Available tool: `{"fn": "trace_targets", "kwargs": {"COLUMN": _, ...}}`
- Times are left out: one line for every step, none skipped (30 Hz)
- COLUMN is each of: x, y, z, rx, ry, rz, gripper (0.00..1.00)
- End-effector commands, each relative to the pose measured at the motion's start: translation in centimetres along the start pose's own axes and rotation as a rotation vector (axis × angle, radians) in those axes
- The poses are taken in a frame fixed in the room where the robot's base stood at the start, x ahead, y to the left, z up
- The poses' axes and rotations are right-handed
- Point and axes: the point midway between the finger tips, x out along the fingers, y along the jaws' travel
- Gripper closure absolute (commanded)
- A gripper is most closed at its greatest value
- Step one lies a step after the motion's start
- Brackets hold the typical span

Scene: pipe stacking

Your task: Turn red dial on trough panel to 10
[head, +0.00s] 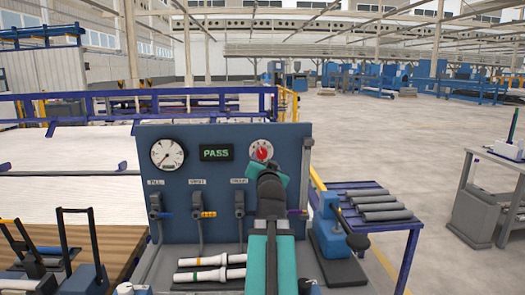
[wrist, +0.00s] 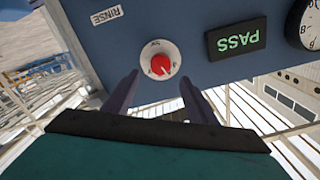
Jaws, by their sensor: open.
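The red dial (head: 261,150) sits on a round white face at the upper right of the blue trough panel (head: 225,180). In the wrist view the picture is turned over, and the red dial (wrist: 160,65) shows with its white face and small marks too blurred to read surely. My gripper (wrist: 159,80) is open, with one dark finger on each side below the dial in that view. The fingers look apart from the knob, and nothing is between them. In the head view my arm covers the panel just below and right of the dial, and the fingertips are hard to make out.
A green PASS display (head: 216,153) and a round gauge (head: 168,155) are left of the dial. Valve handles (head: 197,213) line the panel below. White pipes (head: 208,274) lie on the bench. A blue side table (head: 360,190) with grey pipes stands at right.

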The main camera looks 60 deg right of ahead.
Motion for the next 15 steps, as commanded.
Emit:
{"fn": "trace_targets", "kwargs": {"x": 0.2, "y": -0.1, "z": -0.3, "rx": 0.0, "ry": -0.001, "rz": 0.001, "gripper": 0.48}}
{"fn": "trace_targets", "kwargs": {"x": 0.3, "y": -0.1, "z": -0.2, "rx": 0.0, "ry": -0.002, "rz": 0.001, "gripper": 0.48}}
{"fn": "trace_targets", "kwargs": {"x": 0.5, "y": -0.1, "z": -0.2, "rx": 0.0, "ry": -0.001, "rz": 0.001, "gripper": 0.48}}
{"fn": "trace_targets", "kwargs": {"x": 0.6, "y": -0.1, "z": -0.2, "rx": 0.0, "ry": -0.001, "rz": 0.001, "gripper": 0.48}}
{"fn": "trace_targets", "kwargs": {"x": 0.7, "y": -0.1, "z": -0.2, "rx": 0.0, "ry": -0.001, "rz": 0.002, "gripper": 0.48}}
{"fn": "trace_targets", "kwargs": {"x": 0.8, "y": -0.1, "z": -0.2, "rx": 0.0, "ry": -0.001, "rz": 0.002, "gripper": 0.48}}
{"fn": "trace_targets", "kwargs": {"x": 1.1, "y": 0.0, "z": -0.2, "rx": 0.0, "ry": -0.001, "rz": 0.002, "gripper": 0.48}}
{"fn": "trace_targets", "kwargs": {"x": 1.5, "y": 0.0, "z": -0.1, "rx": 0.0, "ry": -0.001, "rz": 0.002, "gripper": 0.48}}
{"fn": "trace_targets", "kwargs": {"x": 1.9, "y": 0.0, "z": -0.1, "rx": 0.0, "ry": -0.001, "rz": 0.002, "gripper": 0.48}}
{"fn": "trace_targets", "kwargs": {"x": 2.2, "y": 0.0, "z": -0.1, "rx": 0.0, "ry": -0.001, "rz": 0.002, "gripper": 0.48}}
{"fn": "trace_targets", "kwargs": {"x": 2.5, "y": 0.0, "z": -0.1, "rx": 0.0, "ry": -0.001, "rz": 0.002, "gripper": 0.48}}
{"fn": "trace_targets", "kwargs": {"x": 2.9, "y": 0.0, "z": -0.1, "rx": 0.0, "ry": 0.0, "rz": 0.002, "gripper": 0.48}}
{"fn": "trace_targets", "kwargs": {"x": 3.2, "y": 0.1, "z": -0.1, "rx": 0.0, "ry": 0.0, "rz": 0.002, "gripper": 0.48}}
{"fn": "trace_targets", "kwargs": {"x": 3.5, "y": 0.1, "z": -0.1, "rx": 0.0, "ry": 0.0, "rz": 0.002, "gripper": 0.48}}
{"fn": "trace_targets", "kwargs": {"x": 3.8, "y": 0.1, "z": -0.1, "rx": 0.0, "ry": 0.0, "rz": 0.002, "gripper": 0.48}}
